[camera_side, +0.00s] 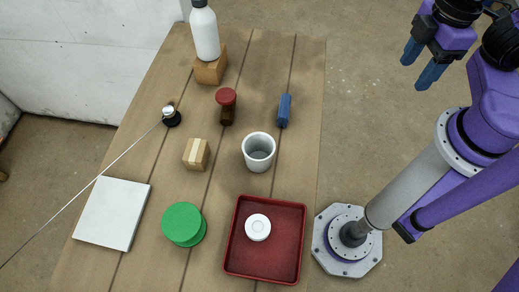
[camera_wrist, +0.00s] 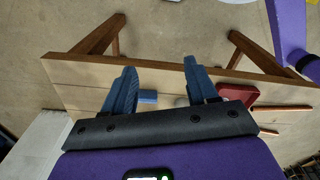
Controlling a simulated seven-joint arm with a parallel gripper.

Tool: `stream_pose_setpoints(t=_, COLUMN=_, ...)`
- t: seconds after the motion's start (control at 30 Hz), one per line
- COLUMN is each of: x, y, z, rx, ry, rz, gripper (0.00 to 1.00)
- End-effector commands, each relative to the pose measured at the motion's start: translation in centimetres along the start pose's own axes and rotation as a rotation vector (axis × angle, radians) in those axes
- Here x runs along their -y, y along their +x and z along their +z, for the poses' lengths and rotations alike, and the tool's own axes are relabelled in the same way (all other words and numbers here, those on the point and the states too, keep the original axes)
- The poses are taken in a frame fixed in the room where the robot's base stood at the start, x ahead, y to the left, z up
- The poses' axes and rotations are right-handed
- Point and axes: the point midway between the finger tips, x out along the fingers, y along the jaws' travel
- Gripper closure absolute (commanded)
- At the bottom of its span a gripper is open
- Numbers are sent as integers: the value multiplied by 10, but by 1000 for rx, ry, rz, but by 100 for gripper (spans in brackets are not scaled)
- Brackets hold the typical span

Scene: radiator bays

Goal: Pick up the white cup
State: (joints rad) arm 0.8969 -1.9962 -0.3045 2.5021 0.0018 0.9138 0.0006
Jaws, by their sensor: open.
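The white cup (camera_side: 258,153) stands upright with its open top up, in the middle right of the wooden table, just behind the red tray. It looks empty. My gripper (camera_side: 415,74) is open and empty, raised off to the right of the table and well apart from the cup. In the wrist view, my open fingers (camera_wrist: 160,66) reach out over the table's edge. A small pale shape beside the right finger may be the cup, mostly hidden.
Near the cup are a blue block (camera_side: 284,110), a red-topped dark cylinder (camera_side: 226,107), a wooden block (camera_side: 196,154) and the red tray (camera_side: 236,254) holding a white round piece (camera_side: 257,227). Farther off are a green disc (camera_side: 183,223), white board (camera_side: 112,213) and white bottle (camera_side: 205,34).

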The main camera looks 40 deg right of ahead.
Motion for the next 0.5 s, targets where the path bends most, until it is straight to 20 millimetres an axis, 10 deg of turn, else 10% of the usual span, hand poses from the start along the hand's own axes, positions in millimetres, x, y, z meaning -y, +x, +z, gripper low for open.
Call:
stream_pose_setpoints(t=0.17, x=0, y=0, z=0, rx=0, ry=0, rz=0, gripper=0)
stream_pose_setpoints(t=0.5, x=-10, y=7, z=-12, rx=-30, ry=-5, rz=27, gripper=0)
